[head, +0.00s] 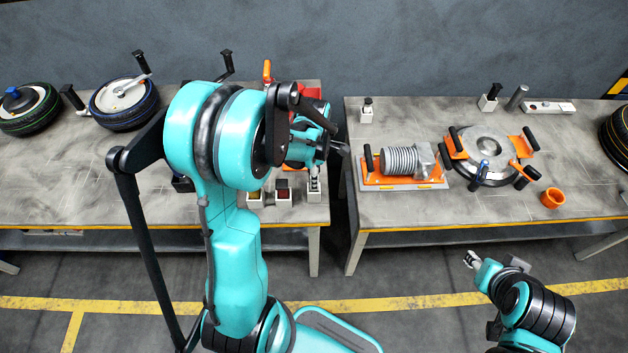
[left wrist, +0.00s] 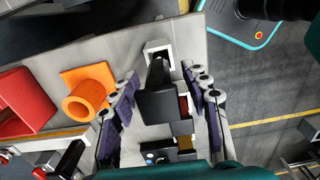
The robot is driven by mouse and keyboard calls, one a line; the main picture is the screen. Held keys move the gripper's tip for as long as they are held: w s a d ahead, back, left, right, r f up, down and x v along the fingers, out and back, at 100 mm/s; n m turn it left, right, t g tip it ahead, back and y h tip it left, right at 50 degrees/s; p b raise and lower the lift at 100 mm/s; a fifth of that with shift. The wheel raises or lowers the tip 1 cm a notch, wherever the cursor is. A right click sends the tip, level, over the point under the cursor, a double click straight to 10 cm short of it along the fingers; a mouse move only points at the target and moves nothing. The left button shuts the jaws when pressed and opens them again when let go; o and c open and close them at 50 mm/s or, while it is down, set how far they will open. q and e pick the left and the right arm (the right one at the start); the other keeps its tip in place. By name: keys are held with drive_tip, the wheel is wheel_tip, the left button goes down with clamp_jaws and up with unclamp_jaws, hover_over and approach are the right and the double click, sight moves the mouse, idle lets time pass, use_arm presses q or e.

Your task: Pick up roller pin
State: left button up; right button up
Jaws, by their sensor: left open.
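No part is clearly marked as the roller pin. A black upright handle (left wrist: 158,105) on a white block (left wrist: 154,46) stands between my left gripper's fingers in the left wrist view. My left gripper (left wrist: 162,78) is open around it; contact cannot be told. In the head view my left gripper (head: 338,148) is over the right end of the left table, near a small white block (head: 315,194), partly hidden by my arm. A grey metal cylinder (head: 517,97) leans at the back of the right table. My right gripper (head: 472,259) is low in front of that table; its fingers are too small to read.
In the left wrist view an orange tube (left wrist: 88,100) and a red bin (left wrist: 22,105) are left of the fingers. The right table holds a ribbed roller (head: 402,160), a round metal fixture (head: 487,150) and an orange cup (head: 552,198). A gap separates the tables.

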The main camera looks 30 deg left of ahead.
use_arm(q)
drive_tip(key=shift+w+f, duration=0.1)
drive_tip(key=shift+f, duration=0.35)
clamp_jaws()
